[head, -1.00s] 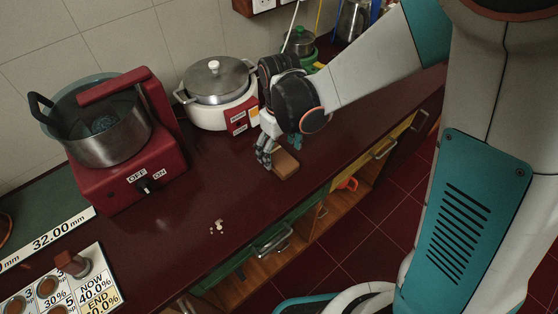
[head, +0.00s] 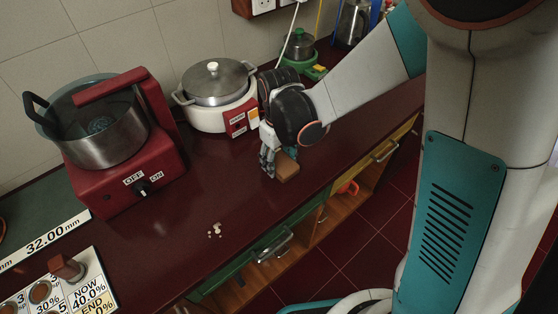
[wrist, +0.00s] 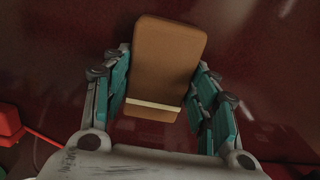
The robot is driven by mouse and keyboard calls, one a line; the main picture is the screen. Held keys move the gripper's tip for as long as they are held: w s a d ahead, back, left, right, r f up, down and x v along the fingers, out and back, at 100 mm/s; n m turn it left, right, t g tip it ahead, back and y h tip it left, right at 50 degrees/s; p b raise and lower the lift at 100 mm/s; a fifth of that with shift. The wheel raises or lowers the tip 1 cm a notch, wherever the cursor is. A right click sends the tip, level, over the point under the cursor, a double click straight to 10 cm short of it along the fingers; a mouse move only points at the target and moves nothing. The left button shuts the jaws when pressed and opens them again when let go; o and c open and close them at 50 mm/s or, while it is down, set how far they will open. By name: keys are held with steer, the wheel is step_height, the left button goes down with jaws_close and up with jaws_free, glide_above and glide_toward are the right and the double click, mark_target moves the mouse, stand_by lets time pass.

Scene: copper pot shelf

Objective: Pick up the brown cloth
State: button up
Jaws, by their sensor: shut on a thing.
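The brown cloth (head: 287,168) looks like a small folded tan block with a pale band near one end. It is at my gripper (head: 270,163) over the dark red counter (head: 180,215). In the wrist view the cloth (wrist: 167,60) lies between the two teal and grey fingers of my gripper (wrist: 158,95), which are shut on it from either side. I cannot tell whether its underside touches the counter.
A red stove with a steel pot (head: 100,130) stands at the left. A white cooker with a lid (head: 215,95) is just behind my gripper. White crumbs (head: 214,230) lie on the counter. A label board (head: 65,285) is at the front left. The counter's front middle is mostly clear.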

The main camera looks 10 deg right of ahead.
mark_target(279, 160)
steer(key=shift+r, duration=0.1)
step_height(279, 160, up, 20)
steer(key=p, duration=1.4)
steer(key=o, duration=0.6)
steer(key=c, duration=0.4)
